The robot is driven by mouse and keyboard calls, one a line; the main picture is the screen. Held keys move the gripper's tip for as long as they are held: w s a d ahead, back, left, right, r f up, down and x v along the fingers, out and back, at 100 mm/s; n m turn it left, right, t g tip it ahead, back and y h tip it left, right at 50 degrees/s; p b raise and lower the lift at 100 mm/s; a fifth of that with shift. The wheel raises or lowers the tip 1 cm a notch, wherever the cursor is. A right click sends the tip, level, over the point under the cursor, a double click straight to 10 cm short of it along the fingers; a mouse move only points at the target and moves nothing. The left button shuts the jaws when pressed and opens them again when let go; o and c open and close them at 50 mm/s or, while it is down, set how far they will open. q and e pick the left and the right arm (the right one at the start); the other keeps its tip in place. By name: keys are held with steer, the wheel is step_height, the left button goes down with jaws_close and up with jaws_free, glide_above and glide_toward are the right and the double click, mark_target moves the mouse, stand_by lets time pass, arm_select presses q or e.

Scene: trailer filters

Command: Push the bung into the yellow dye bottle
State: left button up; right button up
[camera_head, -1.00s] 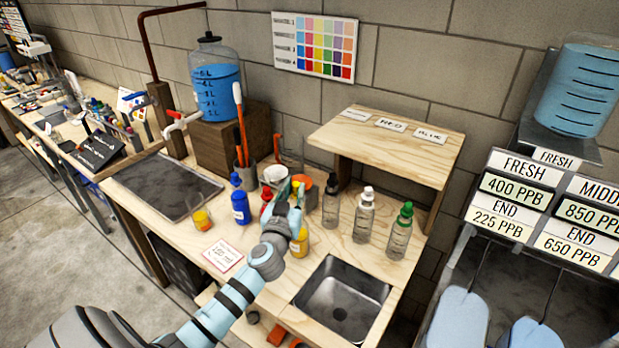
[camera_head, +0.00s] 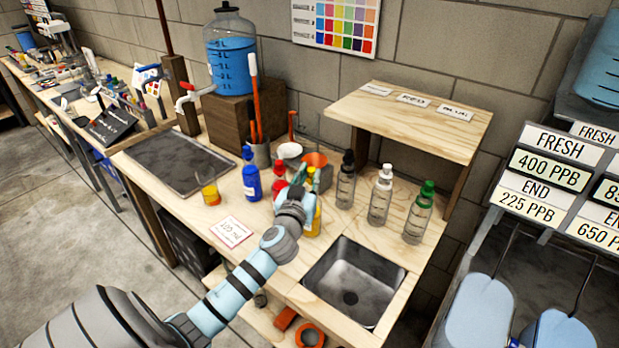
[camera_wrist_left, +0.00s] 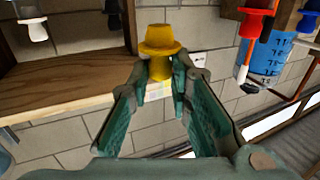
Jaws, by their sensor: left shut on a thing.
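The yellow dye bottle (camera_head: 314,218) stands upright on the wooden bench behind the sink, partly hidden by my left wrist. My left gripper (camera_head: 312,181) is at the top of this bottle. In the left wrist view my left gripper (camera_wrist_left: 158,75) is shut on a yellow bung (camera_wrist_left: 160,40) at its fingertips. The bung's lower end and the bottle's mouth are hidden in the head view, so I cannot tell how deep the bung sits. My right gripper is not in view.
A red bottle (camera_head: 279,188) and a blue bottle (camera_head: 251,180) stand left of the yellow one. Black-capped (camera_head: 346,186), white-capped (camera_head: 380,200) and green-capped (camera_head: 418,218) bottles stand right, before a wooden shelf (camera_head: 410,115). The sink (camera_head: 330,270) is in front.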

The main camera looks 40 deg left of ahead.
arm_select(q)
steer(key=shift+r, duration=0.1)
stand_by(0.3)
steer(key=shift+f+p, duration=0.3)
steer(key=shift+f, duration=0.1)
stand_by(0.4)
steer(key=shift+p, duration=0.45)
steer(key=shift+f, duration=0.2)
steer(key=shift+f, duration=0.35)
